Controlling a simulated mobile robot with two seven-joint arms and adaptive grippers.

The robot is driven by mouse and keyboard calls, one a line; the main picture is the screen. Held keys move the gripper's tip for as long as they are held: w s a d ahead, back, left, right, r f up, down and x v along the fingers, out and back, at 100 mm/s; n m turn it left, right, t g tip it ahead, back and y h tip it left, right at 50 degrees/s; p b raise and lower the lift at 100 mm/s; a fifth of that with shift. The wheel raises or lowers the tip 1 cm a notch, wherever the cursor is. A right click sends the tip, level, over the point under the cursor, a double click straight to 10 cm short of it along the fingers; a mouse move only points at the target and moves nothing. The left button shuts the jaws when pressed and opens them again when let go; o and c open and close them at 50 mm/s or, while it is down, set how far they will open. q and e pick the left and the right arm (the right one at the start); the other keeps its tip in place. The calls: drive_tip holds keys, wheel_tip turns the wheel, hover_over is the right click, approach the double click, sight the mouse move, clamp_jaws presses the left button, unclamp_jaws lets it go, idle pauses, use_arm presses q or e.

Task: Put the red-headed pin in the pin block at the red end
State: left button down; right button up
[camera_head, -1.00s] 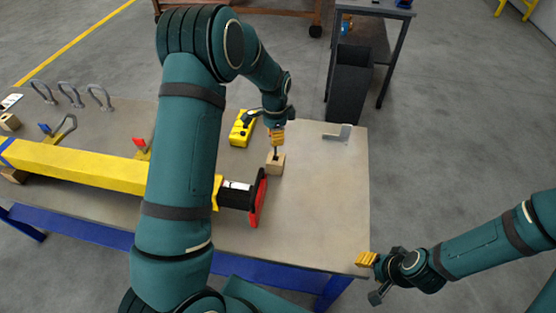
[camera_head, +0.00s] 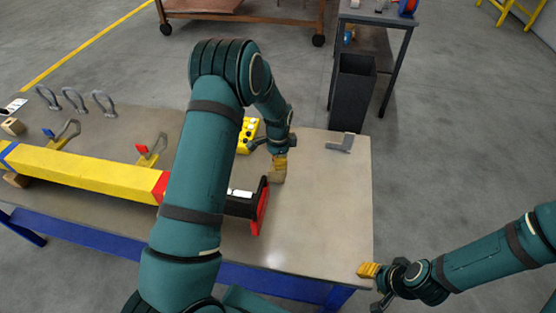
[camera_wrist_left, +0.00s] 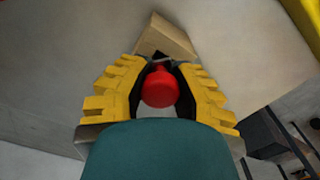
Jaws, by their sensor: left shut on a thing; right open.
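My left gripper (camera_head: 280,160) is shut on the red-headed pin (camera_wrist_left: 160,88), just above the wooden pin block (camera_head: 277,176) near the red end of the yellow bar. In the left wrist view the red head sits between the yellow fingers (camera_wrist_left: 158,95), and the block (camera_wrist_left: 166,38) lies just beyond it, with a dark spot at the pin. The pin's shaft is mostly hidden, so I cannot tell how deep it sits. My right gripper (camera_head: 369,271) is open and empty beside the table's front right corner.
The yellow bar (camera_head: 85,172) has a red band and a black coupling with a red plate (camera_head: 262,207). Red-handled (camera_head: 145,153) and blue-handled clamps stand behind it. A yellow box (camera_head: 247,135) and a grey bracket (camera_head: 341,143) lie nearby.

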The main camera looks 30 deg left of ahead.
use_arm(q)
drive_tip(key=c, duration=0.9)
unclamp_jaws()
drive_tip(key=shift+f, duration=0.1)
wheel_tip(320, 180, up, 12)
drive_tip(key=shift+r+p, duration=0.25)
drive_tip(key=shift+p, duration=0.25)
